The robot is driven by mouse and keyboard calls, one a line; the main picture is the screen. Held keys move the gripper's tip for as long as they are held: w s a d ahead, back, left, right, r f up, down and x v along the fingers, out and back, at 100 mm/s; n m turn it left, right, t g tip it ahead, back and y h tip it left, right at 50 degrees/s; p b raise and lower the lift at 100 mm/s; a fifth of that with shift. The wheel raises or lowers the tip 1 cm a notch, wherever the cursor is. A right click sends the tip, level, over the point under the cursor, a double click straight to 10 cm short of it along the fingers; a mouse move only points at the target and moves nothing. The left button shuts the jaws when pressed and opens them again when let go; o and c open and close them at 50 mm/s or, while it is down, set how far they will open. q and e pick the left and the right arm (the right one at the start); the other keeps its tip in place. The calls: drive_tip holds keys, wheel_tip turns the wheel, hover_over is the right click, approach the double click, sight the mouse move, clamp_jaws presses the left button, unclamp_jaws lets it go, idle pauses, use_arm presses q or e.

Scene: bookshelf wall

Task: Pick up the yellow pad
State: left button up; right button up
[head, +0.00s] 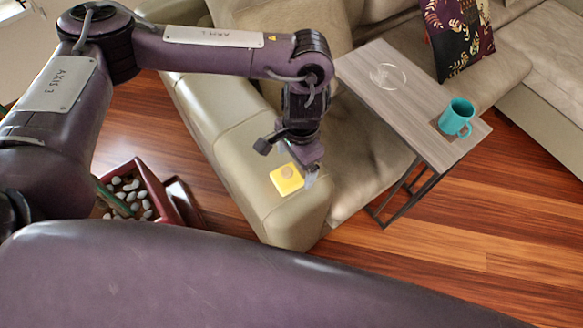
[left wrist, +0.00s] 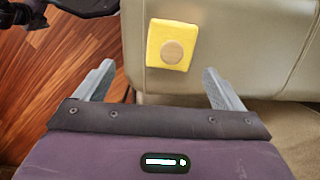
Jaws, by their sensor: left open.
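The yellow pad (head: 286,179) is a small yellow square with a round tan spot on top. It lies on the armrest of the beige sofa (head: 240,140). My left gripper (head: 311,178) is just to the right of the pad in the head view and partly above the armrest. In the left wrist view the pad (left wrist: 172,44) is beyond the fingertips, roughly centred between them. The two grey fingers of my left gripper (left wrist: 157,72) are spread wide with nothing between them. My right gripper is not in view.
A grey wooden side table (head: 380,110) with a teal mug (head: 456,117) stands to the right over the seat. A patterned cushion (head: 458,38) is at the back. A red planter (head: 160,195) with white stones is at the lower left. Wooden floor (head: 450,230) is clear at right.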

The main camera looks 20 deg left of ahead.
sight(288, 171)
use_arm(q)
drive_tip(key=shift+w+a+f, duration=0.1)
drive_tip(key=shift+a+f, duration=0.3)
drive_tip(key=shift+a, duration=0.4)
drive_tip(key=f, duration=0.2)
drive_tip(key=f+b, duration=0.1)
drive_tip(key=f, duration=0.1)
drive_tip(key=f+b, duration=0.1)
drive_tip(key=f, duration=0.1)
drive_tip(key=shift+s+a+f, duration=0.2)
drive_tip(key=shift+s+f, duration=0.1)
drive_tip(key=shift+c, duration=0.9)
drive_tip(key=c, duration=0.9)
drive_tip(key=shift+r, duration=0.1)
